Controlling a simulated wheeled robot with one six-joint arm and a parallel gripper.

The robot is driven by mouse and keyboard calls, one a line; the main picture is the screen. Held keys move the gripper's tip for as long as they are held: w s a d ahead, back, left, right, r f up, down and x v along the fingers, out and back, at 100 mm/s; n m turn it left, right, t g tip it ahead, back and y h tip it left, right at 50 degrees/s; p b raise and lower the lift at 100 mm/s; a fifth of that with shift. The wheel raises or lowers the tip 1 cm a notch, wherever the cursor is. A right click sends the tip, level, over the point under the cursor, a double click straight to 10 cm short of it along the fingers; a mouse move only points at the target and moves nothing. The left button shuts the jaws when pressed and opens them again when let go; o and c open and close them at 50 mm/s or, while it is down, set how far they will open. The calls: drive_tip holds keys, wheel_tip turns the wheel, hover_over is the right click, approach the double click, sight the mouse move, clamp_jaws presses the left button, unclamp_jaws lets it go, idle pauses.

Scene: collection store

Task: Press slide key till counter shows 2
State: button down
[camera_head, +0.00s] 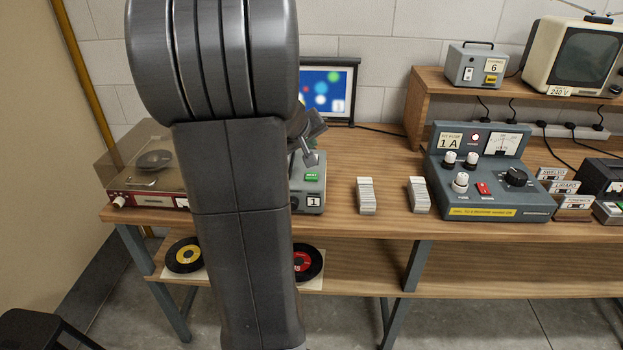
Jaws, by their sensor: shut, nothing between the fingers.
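The slide device (309,192) is a grey-green box on the bench, partly hidden behind my arm. Its green slide key (312,177) shows on the top. The counter (313,202) on its front reads 1. My gripper (310,158) is shut and empty, with its tip just above and behind the green key in the picture. I cannot tell whether it touches the device. A lit screen (333,88) with coloured dots stands behind.
Two white stacks (366,196) (418,195) stand right of the device. A blue-grey meter panel (487,172) is further right. A turntable (150,175) is at left. Records (184,255) lie on the lower shelf. The bench between the stacks is clear.

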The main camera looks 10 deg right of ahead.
drive_tip(key=b, duration=0.4)
hover_over(310, 178)
wheel_tip(310, 178, down, 6)
drive_tip(key=shift+r, duration=0.25)
drive_tip(key=shift+f+b, duration=0.75)
drive_tip(key=shift+b, duration=0.05)
idle(0.9)
drive_tip(key=shift+f+b, duration=0.4)
drive_tip(key=shift+b, duration=0.2)
drive_tip(key=shift+f+b, duration=0.45)
drive_tip(key=shift+b, duration=0.1)
idle(0.5)
drive_tip(key=shift+r, duration=0.1)
drive_tip(key=shift+r+p, duration=0.6)
drive_tip(key=shift+r, duration=0.2)
